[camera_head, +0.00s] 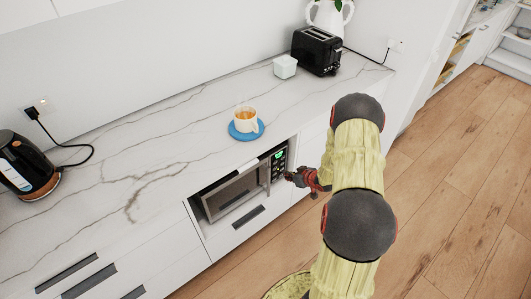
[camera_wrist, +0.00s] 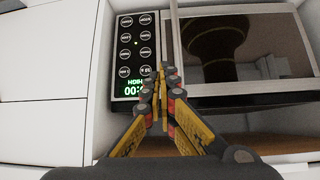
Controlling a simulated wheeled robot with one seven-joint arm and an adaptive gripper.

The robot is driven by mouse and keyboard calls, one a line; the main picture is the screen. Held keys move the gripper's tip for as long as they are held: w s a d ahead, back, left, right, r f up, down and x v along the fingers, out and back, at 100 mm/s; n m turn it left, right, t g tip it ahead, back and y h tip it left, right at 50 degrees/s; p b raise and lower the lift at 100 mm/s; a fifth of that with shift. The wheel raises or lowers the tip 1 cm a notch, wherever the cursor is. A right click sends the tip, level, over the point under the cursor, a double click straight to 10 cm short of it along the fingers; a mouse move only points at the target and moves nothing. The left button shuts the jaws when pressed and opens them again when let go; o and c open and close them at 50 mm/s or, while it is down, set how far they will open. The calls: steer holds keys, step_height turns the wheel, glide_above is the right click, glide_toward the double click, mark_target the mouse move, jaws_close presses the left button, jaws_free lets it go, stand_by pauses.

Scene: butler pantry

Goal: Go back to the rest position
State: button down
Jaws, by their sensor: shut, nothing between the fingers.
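My gripper (camera_head: 291,178) is at the front of the built-in microwave (camera_head: 232,196), close to its control panel and door handle. In the wrist view my gripper (camera_wrist: 163,75) is shut and empty, its fingertips together in front of the gap between the button panel (camera_wrist: 138,50) and the dark door (camera_wrist: 240,50). The panel has several round buttons and a lit green display (camera_wrist: 134,89). The microwave door looks closed. I cannot tell whether the fingertips touch the microwave.
Wooden floor (camera_head: 440,200) lies open at the right.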

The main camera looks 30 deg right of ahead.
steer(key=s+d+f+m+g+h, duration=0.1)
steer(key=s+d+f+g, duration=0.15)
steer(key=s+f, duration=0.35)
steer(key=s+a+r+m+g+h, duration=0.1)
steer(key=s+r+m+g, duration=0.1)
steer(key=s+r+g, duration=0.6)
steer(key=s+a+r+n+t, duration=0.1)
steer(key=s+a+r, duration=0.3)
steer(key=a+r, duration=0.7)
steer(key=s+a+r+n+t+y, duration=0.1)
steer(key=s+a+r+t, duration=0.2)
steer(key=a+r, duration=0.9)
steer(key=s+a+r+t, duration=0.2)
steer(key=s+a+r, duration=0.2)
steer(key=a+r, duration=0.7)
step_height(320, 180, up, 7)
steer(key=shift+s+a+r+n+y, duration=0.2)
steer(key=shift+s+n+y, duration=0.15)
steer(key=shift+n+y, duration=0.05)
